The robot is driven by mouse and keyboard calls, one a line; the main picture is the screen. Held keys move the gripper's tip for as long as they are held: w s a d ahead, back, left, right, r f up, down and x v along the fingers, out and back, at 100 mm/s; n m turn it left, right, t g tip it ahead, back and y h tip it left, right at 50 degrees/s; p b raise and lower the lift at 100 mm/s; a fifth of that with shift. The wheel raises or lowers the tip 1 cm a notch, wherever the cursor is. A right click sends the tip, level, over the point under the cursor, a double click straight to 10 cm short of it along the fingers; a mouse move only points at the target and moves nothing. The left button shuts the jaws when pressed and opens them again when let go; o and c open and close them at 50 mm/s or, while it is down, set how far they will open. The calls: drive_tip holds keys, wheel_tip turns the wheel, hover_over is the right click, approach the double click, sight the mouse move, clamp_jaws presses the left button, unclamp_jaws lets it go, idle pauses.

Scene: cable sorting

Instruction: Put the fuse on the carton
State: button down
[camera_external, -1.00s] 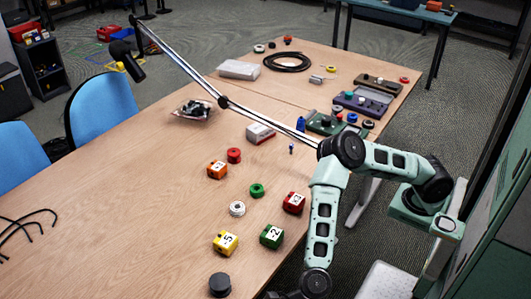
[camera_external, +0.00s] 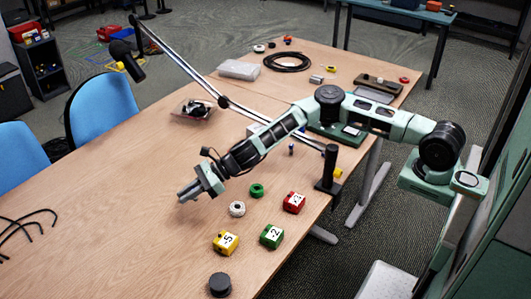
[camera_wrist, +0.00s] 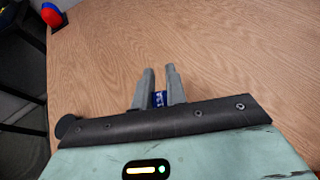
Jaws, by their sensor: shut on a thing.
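My gripper (camera_external: 187,193) is over the wooden table, left of the white ring, with its fingers pointing left. In the wrist view my gripper (camera_wrist: 158,82) is shut on a small blue piece with white print, seemingly the fuse (camera_wrist: 159,98). Only a short part of it shows between the fingers; in the external view I cannot make it out. The carton, a small white box (camera_external: 254,128), is mostly hidden behind my forearm in the external view; only a pale edge shows. The carton does not show in the wrist view.
A lamp arm (camera_external: 180,68) crosses above the table, with a black post (camera_external: 328,170) at the right edge. Green (camera_external: 271,236), yellow (camera_external: 225,242) and red (camera_external: 294,203) blocks stand near a white ring (camera_external: 237,209).

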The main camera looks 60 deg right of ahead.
drive_tip(key=w+d+r+m+t+h+p, duration=0.1)
drive_tip(key=w+d+r+p, duration=0.4)
drive_tip(key=d, duration=0.7)
drive_tip(key=w+d+r+m+t+p, duration=0.1)
drive_tip(key=w+d+r+p, duration=0.2)
drive_tip(key=w+d, duration=0.75)
drive_tip(key=w+d+r+m+t+h+p, duration=0.1)
drive_tip(key=w+d+r+p, duration=0.25)
drive_tip(key=d, duration=1.15)
drive_tip(key=b, duration=0.5)
hover_over(255, 126)
wheel_tip(255, 126, down, 7)
wheel_tip(255, 126, down, 5)
drive_tip(key=shift+s+d+r+p, duration=0.1)
drive_tip(key=shift+r+p, duration=0.05)
drive_tip(key=shift+p, duration=0.25)
drive_tip(key=shift+f+p, duration=0.3)
drive_tip(key=shift+f, duration=2.1)
drive_tip(key=shift+f+h, duration=0.1)
drive_tip(key=shift+h, duration=0.2)
drive_tip(key=c, duration=1.4)
unclamp_jaws()
drive_tip(key=shift+c, duration=0.2)
